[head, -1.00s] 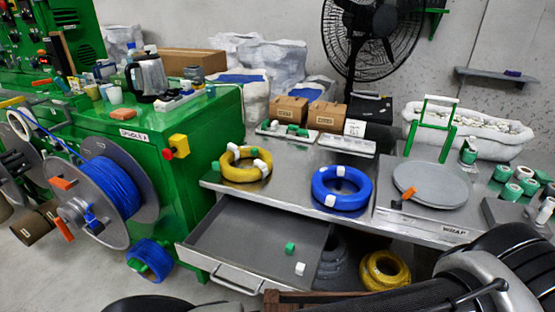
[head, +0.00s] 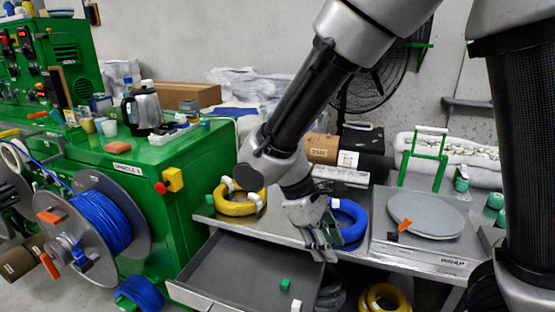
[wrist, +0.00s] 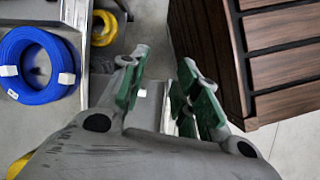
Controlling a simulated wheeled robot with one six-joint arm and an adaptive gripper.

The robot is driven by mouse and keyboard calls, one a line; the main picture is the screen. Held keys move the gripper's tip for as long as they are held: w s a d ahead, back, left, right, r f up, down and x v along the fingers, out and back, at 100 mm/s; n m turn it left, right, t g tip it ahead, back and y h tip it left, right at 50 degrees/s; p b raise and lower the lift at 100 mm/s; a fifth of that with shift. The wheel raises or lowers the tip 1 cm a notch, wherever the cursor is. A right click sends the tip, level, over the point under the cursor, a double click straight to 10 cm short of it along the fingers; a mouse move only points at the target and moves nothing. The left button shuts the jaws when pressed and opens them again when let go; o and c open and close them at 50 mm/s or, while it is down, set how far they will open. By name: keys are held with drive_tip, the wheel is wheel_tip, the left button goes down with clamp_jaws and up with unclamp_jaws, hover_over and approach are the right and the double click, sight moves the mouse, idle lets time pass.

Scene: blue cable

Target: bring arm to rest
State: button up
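My gripper (head: 320,243) hangs pointing down at the front of the steel table, in front of the blue cable coil (head: 351,222) in the head view. In the wrist view my gripper (wrist: 163,92) has its green-padded fingers apart, with no held object visible between them. The blue coil, with white ties, lies on the table and is partly hidden by my gripper in the head view; it also shows at the left of the wrist view (wrist: 13,72). My arm reaches across from the upper right of the head view.
An open drawer (head: 225,268) sticks out below the table, holding a small green block (head: 285,284) and a white one. A yellow coil (head: 235,208) lies left on the table, a grey turntable (head: 425,212) right. A brown slatted box (wrist: 280,55) stands close to the gripper's right.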

drive_tip(key=s+d+r+m+t+y, duration=0.2)
drive_tip(key=d+r+m, duration=0.4)
drive_tip(key=d, duration=0.7)
drive_tip(key=s+d+r+m+t+y, duration=0.3)
drive_tip(key=d+r+m, duration=0.3)
drive_tip(key=d+r, duration=0.5)
drive_tip(key=shift+s+d+t, duration=0.15)
drive_tip(key=shift+d+t, duration=0.15)
drive_tip(key=shift+d, duration=0.8)
